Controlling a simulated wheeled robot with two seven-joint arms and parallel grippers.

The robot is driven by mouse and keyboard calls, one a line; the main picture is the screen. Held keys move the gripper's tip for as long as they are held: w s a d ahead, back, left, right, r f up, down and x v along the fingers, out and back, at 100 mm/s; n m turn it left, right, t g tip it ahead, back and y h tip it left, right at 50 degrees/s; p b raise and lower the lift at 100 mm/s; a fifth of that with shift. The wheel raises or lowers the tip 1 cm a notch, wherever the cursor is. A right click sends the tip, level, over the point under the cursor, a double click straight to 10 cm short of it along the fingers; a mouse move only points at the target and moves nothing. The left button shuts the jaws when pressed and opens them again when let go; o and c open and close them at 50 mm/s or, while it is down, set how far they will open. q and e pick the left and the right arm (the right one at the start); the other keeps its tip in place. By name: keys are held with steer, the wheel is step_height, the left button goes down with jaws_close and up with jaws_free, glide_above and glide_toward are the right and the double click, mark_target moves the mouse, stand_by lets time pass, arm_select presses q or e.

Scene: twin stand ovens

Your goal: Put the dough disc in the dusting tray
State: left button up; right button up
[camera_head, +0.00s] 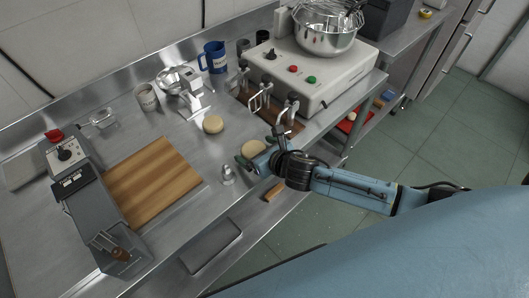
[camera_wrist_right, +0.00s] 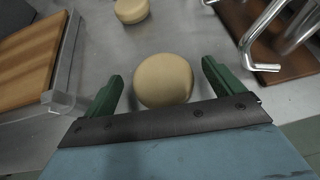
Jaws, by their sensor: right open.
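A pale dough disc (camera_head: 253,148) lies on the steel counter at my right gripper (camera_head: 248,157). In the right wrist view the same disc (camera_wrist_right: 163,80) sits between the two green fingers of the open gripper (camera_wrist_right: 162,84), with gaps visible on both sides. A second pale disc (camera_head: 213,124) lies farther back on the counter, and it also shows at the top of the right wrist view (camera_wrist_right: 131,10). I cannot tell for certain which thing is the dusting tray. My left gripper is not in view.
A wooden board (camera_head: 152,181) lies left of the discs. A small metal piece (camera_head: 227,175) stands near the gripper. A brown area with metal hooks (camera_head: 262,98) lies before the mixer (camera_head: 322,72).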

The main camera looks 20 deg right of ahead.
steer(key=p+v, duration=0.2)
steer(key=v, duration=1)
